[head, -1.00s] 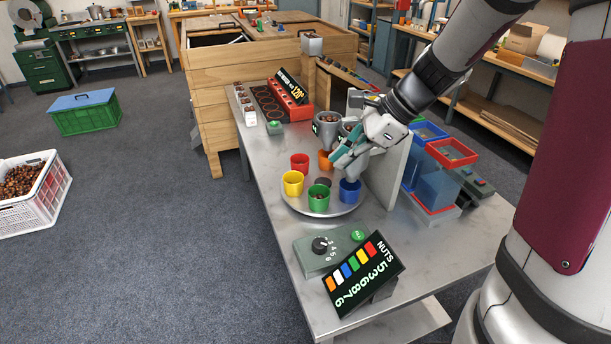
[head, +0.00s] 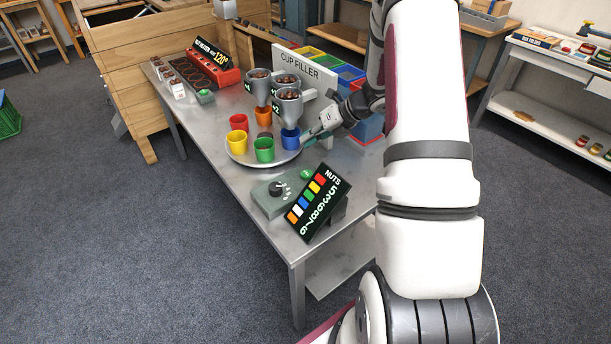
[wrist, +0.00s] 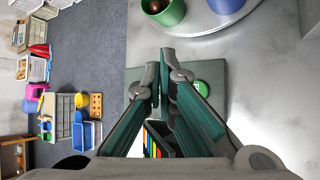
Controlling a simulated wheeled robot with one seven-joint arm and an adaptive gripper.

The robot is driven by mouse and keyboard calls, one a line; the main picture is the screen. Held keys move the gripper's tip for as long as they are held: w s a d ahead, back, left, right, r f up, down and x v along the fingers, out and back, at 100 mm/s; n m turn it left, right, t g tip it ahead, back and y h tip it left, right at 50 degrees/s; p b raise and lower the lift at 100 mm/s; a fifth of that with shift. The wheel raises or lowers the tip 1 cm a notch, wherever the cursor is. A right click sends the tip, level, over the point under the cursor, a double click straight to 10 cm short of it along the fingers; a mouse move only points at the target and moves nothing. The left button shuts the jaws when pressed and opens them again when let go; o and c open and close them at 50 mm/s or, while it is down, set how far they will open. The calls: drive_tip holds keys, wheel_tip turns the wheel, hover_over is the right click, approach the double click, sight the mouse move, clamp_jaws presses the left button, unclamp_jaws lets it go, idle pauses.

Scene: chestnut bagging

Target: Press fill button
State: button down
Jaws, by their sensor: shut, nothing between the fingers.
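The fill button, a round green button (head: 307,173), sits on the grey-green control box (head: 262,203) beside a black numbered dial (head: 277,188). In the wrist view the green button (wrist: 202,88) shows just right of my fingers, on the box (wrist: 217,68). My gripper (head: 306,141) is shut and empty, beside the blue cup at the plate's right edge in the head view. In the wrist view my gripper (wrist: 161,62) is over the box, left of the button and apart from it in the picture. My fingers hide part of the box; the height gap is unclear.
A round plate (head: 237,158) holds yellow, red, orange, green and blue cups. Cup filler funnels (head: 289,105) with nuts stand above it. A tilted NUTS display (head: 320,205) with colour bars and numbers stands beside the box. The table front (head: 290,242) is clear.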

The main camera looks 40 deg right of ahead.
drive_tip(key=b, duration=0.4)
hover_over(308, 171)
wheel_tip(308, 171, down, 8)
drive_tip(key=shift+r, duration=0.25)
drive_tip(key=shift+s+f+b, duration=0.1)
drive_tip(key=shift+f+b, duration=0.5)
drive_tip(key=shift+f, duration=0.05)
drive_tip(key=shift+f, duration=0.1)
idle(0.8)
drive_tip(key=shift+f, duration=0.3)
